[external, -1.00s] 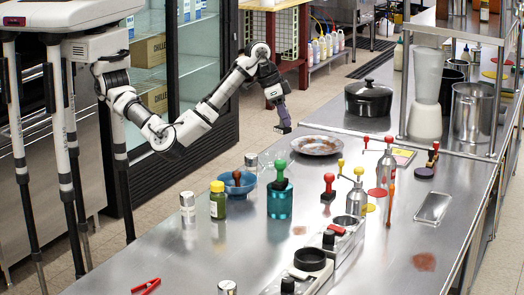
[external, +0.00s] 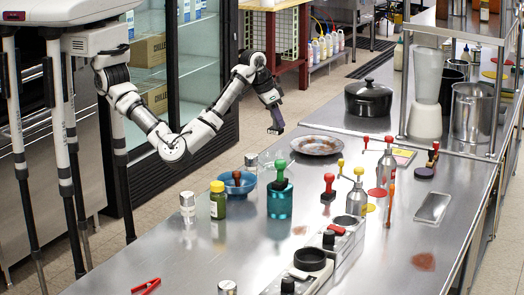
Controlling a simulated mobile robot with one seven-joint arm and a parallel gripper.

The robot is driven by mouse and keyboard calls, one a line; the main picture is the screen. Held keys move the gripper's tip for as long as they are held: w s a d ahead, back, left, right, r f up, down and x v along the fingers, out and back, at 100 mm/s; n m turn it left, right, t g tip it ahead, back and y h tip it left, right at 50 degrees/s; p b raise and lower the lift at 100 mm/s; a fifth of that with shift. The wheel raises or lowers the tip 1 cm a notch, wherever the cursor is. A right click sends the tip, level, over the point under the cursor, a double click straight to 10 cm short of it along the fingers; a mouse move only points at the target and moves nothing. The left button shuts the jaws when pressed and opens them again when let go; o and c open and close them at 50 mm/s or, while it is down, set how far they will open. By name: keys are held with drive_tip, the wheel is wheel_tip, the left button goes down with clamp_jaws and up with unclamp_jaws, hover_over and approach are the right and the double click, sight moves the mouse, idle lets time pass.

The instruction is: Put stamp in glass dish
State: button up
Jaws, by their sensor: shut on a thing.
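My gripper (external: 270,101) is in the air near the far left edge of the counter, pointing down. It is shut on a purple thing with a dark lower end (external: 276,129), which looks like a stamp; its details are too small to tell. A clear glass dish (external: 268,160) appears to stand on the counter below it, behind the blue bowl, its outline faint. The held thing is above the dish's level, apart from it. Other stamps are a red-handled one (external: 328,188), a green-handled one (external: 281,174) at a teal jar and a brown-handled one (external: 237,179) in the bowl.
The blue bowl (external: 243,194), a green jar with yellow lid (external: 218,202), a can (external: 187,203) and the teal jar (external: 280,202) stand close in front. A metal plate (external: 318,146) lies to the right. The front left counter is mostly clear.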

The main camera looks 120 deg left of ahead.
sight(274, 120)
drive_tip(key=shift+f+b, duration=2.8)
drive_tip(key=shift+f, duration=2.5)
drive_tip(key=o, duration=1)
drive_tip(key=shift+o, duration=0.2)
wheel_tip(274, 120, up, 7)
drive_tip(key=p, duration=0.5)
drive_tip(key=shift+r+p, duration=0.1)
drive_tip(key=shift+p, duration=0.3)
